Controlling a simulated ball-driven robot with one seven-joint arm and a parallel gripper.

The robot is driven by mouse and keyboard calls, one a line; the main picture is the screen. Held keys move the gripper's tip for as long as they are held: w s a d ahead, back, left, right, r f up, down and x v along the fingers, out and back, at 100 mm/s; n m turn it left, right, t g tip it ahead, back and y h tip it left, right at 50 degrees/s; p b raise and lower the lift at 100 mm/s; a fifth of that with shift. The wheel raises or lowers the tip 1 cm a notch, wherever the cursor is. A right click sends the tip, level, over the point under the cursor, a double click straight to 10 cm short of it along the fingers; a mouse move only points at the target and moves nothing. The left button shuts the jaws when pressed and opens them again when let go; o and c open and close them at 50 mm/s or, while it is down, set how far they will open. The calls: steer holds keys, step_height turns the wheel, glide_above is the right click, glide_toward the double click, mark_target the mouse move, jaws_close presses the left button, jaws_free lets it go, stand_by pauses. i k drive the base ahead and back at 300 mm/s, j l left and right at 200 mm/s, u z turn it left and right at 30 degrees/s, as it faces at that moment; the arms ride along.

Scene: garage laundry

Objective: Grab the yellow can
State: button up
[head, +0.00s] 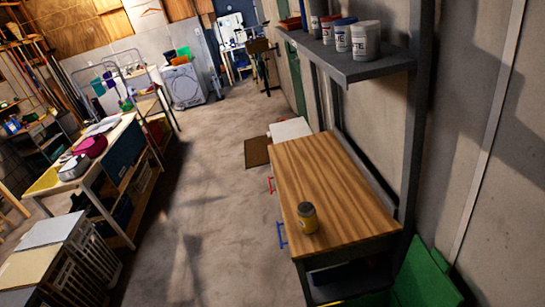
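A small yellow can (307,218) with a dark top stands upright near the front left edge of a wooden-topped cabinet (325,180). The cabinet is right of the picture's middle, against the wall. The rest of its top looks bare. My gripper is not visible in the head view, so I cannot see whether it holds anything.
A grey shelf (350,66) with several tubs (365,40) hangs above the cabinet's far end. A green bin (425,278) stands at lower right. A workbench (100,150) and crates (60,262) line the left. The concrete floor (205,215) between is clear.

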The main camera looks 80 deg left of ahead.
mark_target(308, 218)
steer(key=u, duration=1.75)
steer(key=i+j+z, duration=0.15)
steer(key=z, duration=0.95)
steer(key=i+j+z, duration=0.1)
steer(key=j+z, duration=0.35)
steer(key=j, duration=0.3)
steer(key=j+z, duration=0.5)
steer(key=j, duration=0.2)
steer(key=i+j, duration=0.1)
steer(key=j, duration=0.45)
steer(key=i+j, duration=0.1)
steer(key=j, duration=0.5)
steer(key=i+j, duration=0.1)
steer(key=j, duration=0.45)
steer(key=z, duration=0.05)
